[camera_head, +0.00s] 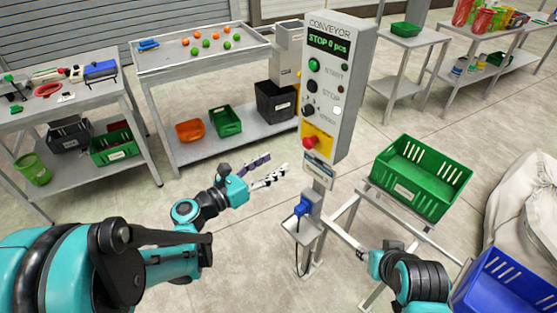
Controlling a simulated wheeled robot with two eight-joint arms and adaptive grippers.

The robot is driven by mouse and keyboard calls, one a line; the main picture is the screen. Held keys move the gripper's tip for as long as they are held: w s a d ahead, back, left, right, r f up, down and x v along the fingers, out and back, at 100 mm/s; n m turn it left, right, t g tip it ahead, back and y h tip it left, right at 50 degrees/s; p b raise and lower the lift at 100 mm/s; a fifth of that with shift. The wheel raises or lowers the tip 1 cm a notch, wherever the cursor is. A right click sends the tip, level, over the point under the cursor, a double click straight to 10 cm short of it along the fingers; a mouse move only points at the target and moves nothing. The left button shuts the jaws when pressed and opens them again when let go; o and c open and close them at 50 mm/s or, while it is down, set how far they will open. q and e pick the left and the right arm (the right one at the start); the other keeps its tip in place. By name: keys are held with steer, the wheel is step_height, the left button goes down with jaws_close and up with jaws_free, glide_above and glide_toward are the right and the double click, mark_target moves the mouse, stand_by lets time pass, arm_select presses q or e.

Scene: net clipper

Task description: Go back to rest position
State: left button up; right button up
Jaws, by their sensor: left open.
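My left gripper (268,174) is open and empty in the head view. Its two fingers point right, over the floor to the left of the conveyor control post (331,95). A gap of floor shows between the fingertips and the post. A blue-handled tool (301,209) sits at the small holder low on the post. The post's display reads "STOP 0 pcs".
The green crate stands on a metal stand (345,222) right of the post. A blue crate (505,285) is at the lower right corner. A sorting table (147,73) with orange and green balls and a cluttered side table (20,118) stand behind. Floor left of the post is clear.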

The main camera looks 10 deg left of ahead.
stand_by(0.4)
arm_select(q)
steer(key=s+d+f+m+g+y, duration=0.2)
steer(key=s+f+m+g+y, duration=0.4)
steer(key=m, duration=0.8)
steer(key=s+a+f+m+y, duration=0.2)
steer(key=s+a+m+y, duration=0.3)
steer(key=s+a+m, duration=0.5)
steer(key=s+m, duration=0.2)
steer(key=m, duration=0.4)
steer(key=shift+a+y, duration=0.25)
steer(key=shift+y, duration=0.15)
